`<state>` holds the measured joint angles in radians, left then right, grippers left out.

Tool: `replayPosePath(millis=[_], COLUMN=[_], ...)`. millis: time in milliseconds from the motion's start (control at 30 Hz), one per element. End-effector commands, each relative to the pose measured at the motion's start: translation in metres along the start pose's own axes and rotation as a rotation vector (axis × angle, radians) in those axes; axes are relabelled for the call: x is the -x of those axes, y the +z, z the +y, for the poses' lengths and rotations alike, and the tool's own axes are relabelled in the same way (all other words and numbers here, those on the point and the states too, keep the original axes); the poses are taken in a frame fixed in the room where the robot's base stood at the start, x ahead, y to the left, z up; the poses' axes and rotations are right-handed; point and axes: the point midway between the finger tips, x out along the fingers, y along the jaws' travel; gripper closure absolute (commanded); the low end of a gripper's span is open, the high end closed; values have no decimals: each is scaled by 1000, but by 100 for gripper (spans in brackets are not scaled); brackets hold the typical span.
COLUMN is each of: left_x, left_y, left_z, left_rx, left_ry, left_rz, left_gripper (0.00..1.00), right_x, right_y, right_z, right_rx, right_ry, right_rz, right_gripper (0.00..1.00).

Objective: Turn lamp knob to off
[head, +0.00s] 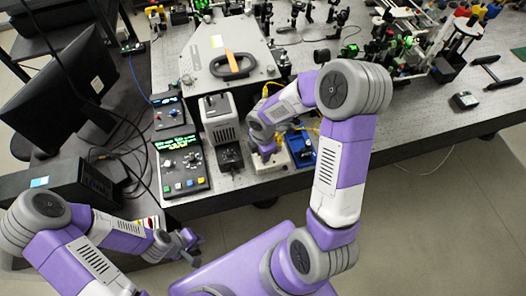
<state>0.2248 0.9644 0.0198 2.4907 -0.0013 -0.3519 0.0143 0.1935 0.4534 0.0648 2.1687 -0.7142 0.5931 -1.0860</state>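My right arm reaches over the bench, and its gripper (266,150) points down at a small pale box (270,165) near the bench's front edge. The gripper and wrist cover most of the top of this box. I cannot make out a lamp knob there, nor whether the fingers touch anything or are open or shut. A grey vented housing (218,112) stands just left of it, with a dark unit (230,157) in front. My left gripper (191,248) is low at the left, off the bench's front edge and away from these boxes; its finger gap is too small to read.
A control box (181,163) with a lit display and coloured buttons stands left of the dark unit. A blue box (301,149) sits close right of my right gripper. A large grey instrument (231,55) with a handle is behind. Yellow cables run nearby.

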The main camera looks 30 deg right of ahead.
Motion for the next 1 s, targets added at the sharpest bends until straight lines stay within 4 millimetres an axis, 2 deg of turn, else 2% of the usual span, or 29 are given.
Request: replayPosePath(millis=[633, 667, 800, 1000], left_x=[2, 2, 2, 2], left_y=[0, 0, 0, 0], left_z=[1, 1, 1, 1], left_rx=[0, 0, 0, 0], left_ry=[0, 0, 0, 0], left_rz=[0, 0, 0, 0], left_gripper=[76, 76, 76, 76], right_x=[1, 1, 0, 0], right_y=[0, 0, 0, 0], right_z=[1, 1, 1, 0], right_rx=[49, 49, 48, 48], right_ry=[3, 3, 2, 1], right_rz=[-1, 0, 0, 0], right_gripper=[100, 73, 52, 52])
